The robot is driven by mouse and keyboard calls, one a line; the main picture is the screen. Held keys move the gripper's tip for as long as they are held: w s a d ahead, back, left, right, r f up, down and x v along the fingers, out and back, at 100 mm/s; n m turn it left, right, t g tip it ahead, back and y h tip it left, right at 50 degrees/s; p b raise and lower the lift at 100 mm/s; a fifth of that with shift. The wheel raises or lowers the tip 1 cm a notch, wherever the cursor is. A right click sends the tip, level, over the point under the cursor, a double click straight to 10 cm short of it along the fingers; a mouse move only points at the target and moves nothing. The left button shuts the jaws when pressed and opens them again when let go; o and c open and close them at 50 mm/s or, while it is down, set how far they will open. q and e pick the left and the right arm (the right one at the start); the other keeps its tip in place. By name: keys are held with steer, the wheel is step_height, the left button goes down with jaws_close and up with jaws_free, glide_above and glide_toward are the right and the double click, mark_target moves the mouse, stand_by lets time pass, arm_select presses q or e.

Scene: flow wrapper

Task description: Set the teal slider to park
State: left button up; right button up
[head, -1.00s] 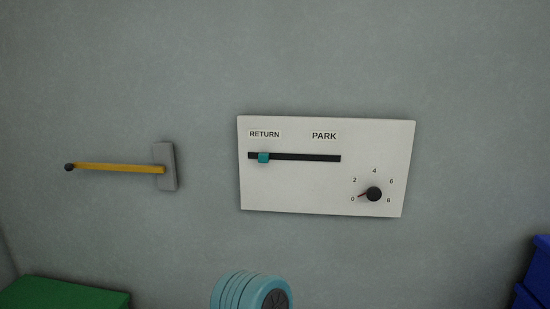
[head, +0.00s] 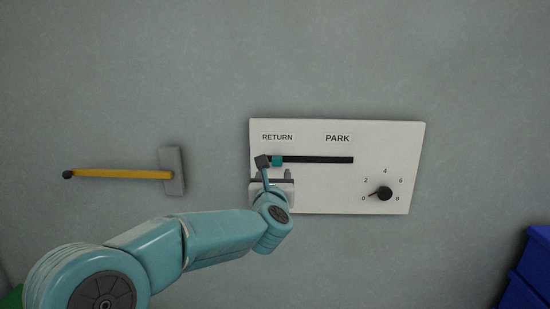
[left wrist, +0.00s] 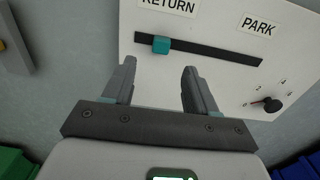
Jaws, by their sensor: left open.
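The teal slider (head: 277,160) sits near the left end of a dark horizontal slot (head: 325,160), under the RETURN label (head: 277,137). The PARK label (head: 338,138) is above the slot further right. In the left wrist view the slider (left wrist: 161,44) shows beyond the fingertips, roughly in line with the gap between them. My left gripper (head: 272,173) is in front of the white panel, just below the slider. Its fingers are apart with nothing between them, and the gripper (left wrist: 159,67) looks clear of the slider. My right gripper is out of view.
The white panel (head: 335,190) also carries a black knob (head: 384,194) with a number scale, its red pointer near 0. Blue bins (head: 530,265) stand at the lower right.

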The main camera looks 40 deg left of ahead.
mark_target(278, 161)
arm_select(q)
steer(key=p+x, duration=0.4)
steer(key=x, duration=0.6)
steer(key=shift+d, duration=0.15)
steer(key=shift+w, duration=0.2)
steer(key=shift+a, duration=0.25)
steer(key=shift+d, duration=0.1)
jaws_close()
steer(key=shift+w, duration=0.1)
